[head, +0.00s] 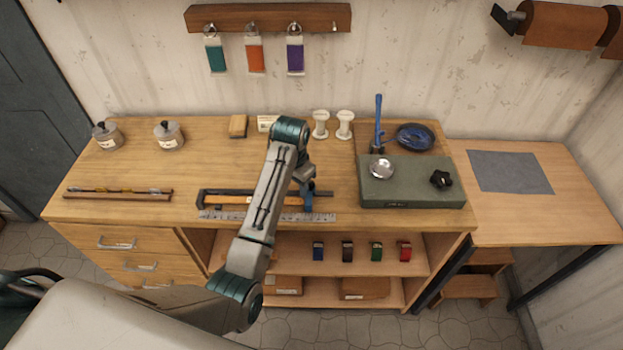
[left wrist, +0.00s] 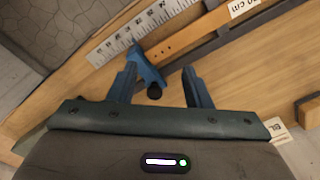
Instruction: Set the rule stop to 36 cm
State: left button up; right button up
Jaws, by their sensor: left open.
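The steel rule (head: 308,217) lies along the front edge of the wooden bench, and its numbered scale (left wrist: 135,30) crosses the top of the left wrist view. The blue stop (head: 309,197) stands at the rule, right of my forearm. In the left wrist view the stop (left wrist: 147,68) with its black knob shows beyond and between my fingertips. My left gripper (left wrist: 160,78) is open with nothing clamped; in the head view the gripper (head: 303,176) is just behind and above the stop. The scale value at the stop is too small to read. My right gripper is not in view.
A brown strap (left wrist: 190,32) lies along a dark rail beside the rule. A green-grey block (head: 410,190) with a metal dish stands to the right. Two white spools (head: 321,125) and lidded jars (head: 168,136) stand at the back. The bench left of my arm is mostly clear.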

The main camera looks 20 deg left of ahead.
aim_at(311, 184)
pick_arm(q)
jog(key=shift+m+g, duration=0.3)
jog(key=shift+m, duration=0.4)
jog(key=w+d+r+b, duration=0.1)
jog(key=w, duration=0.1)
jog(key=w+r+b, duration=0.1)
jog(key=w, duration=0.1)
jog(key=w+d+r+b, duration=0.1)
jog(key=w, duration=0.1)
jog(key=shift+d+r, duration=0.25)
jog(key=shift+d, duration=0.05)
jog(key=shift+f+p, duration=0.45)
jog(key=shift+p, duration=0.35)
notch_tip(311, 184, down, 6)
jog(key=shift+r+p, duration=0.25)
jog(key=shift+p, duration=0.6)
jog(key=shift+f, duration=0.6)
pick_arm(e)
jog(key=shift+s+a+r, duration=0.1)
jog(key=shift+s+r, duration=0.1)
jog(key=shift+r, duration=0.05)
pick_arm(q)
grip_shut()
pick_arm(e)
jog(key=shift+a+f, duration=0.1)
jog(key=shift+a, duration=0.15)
